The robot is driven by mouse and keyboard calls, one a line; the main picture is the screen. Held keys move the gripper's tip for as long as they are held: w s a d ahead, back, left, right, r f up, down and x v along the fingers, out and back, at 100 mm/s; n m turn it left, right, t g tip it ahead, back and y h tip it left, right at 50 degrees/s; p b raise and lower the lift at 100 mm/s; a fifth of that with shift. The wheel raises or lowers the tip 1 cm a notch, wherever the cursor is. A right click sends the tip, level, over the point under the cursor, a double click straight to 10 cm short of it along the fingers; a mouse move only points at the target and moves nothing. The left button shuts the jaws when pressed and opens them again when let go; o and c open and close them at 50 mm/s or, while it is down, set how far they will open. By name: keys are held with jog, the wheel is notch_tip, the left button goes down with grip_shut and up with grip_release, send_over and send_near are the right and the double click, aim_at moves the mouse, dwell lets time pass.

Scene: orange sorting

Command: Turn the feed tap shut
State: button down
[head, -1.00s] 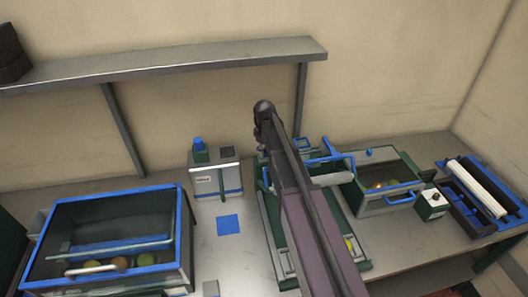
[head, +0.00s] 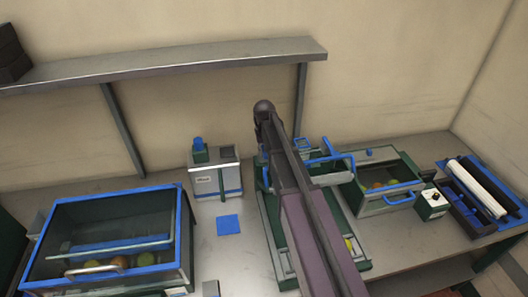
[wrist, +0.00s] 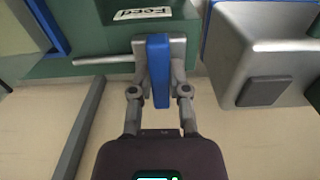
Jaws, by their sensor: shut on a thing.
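The feed tap's blue lever (wrist: 158,72) stands between my fingers in the wrist view, pointing straight along the picture's height. It sits by a green housing (wrist: 95,55) with a white "Feed" label (wrist: 143,13). My gripper (wrist: 159,42) is shut on the lever, one finger on each side. In the head view my arm covers the gripper and the tap, so neither shows clearly there.
A grey box-shaped unit (wrist: 262,55) is close to the right of my fingers. In the head view, a blue-rimmed bin (head: 180,235) with fruit stands left, a smaller fruit bin (head: 375,207) right. A shelf (head: 170,62) runs along the wall above.

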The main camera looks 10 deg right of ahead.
dwell(0.3)
jog(key=c, duration=0.6)
grip_release()
